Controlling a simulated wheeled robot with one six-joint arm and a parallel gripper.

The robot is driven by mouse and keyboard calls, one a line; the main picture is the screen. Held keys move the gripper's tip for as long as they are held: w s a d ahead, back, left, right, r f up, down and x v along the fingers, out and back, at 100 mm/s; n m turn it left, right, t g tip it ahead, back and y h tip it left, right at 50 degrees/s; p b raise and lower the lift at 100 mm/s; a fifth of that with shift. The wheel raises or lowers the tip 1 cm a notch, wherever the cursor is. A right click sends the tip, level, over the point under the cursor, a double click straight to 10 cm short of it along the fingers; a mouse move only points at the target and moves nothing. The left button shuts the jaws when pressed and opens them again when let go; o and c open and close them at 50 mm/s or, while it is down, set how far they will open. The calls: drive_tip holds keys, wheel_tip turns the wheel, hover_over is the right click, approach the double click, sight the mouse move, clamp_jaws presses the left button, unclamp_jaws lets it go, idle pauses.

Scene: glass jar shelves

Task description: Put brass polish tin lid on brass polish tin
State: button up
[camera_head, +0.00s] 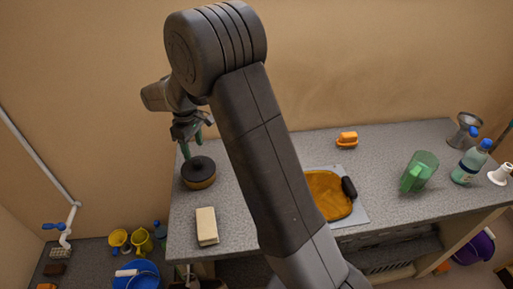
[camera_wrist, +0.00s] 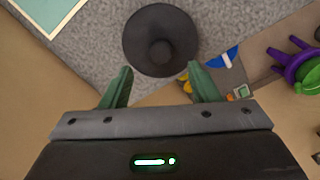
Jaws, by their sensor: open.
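In the wrist view the lid (camera_wrist: 142,38) shows from above as a dark disc and hides the tin's body. My gripper (camera_head: 192,148) is open and empty, its green fingers just above and behind the lid in the head view. In the wrist view the fingertips (camera_wrist: 160,68) are spread at the lid's near edge, with nothing between them.

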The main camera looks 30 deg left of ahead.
drive_tip(key=shift+r+p, duration=0.6)
drive_tip(key=shift+r, duration=0.4)
wheel_tip(320, 180, up, 14)
drive_tip(key=b, duration=0.2)
drive_tip(key=shift+f, duration=0.15)
wheel_tip(320, 180, down, 14)
drive_tip(key=shift+r+p, duration=0.15)
drive_tip(key=shift+p, duration=0.85)
drive_tip(key=shift+f, duration=0.25)
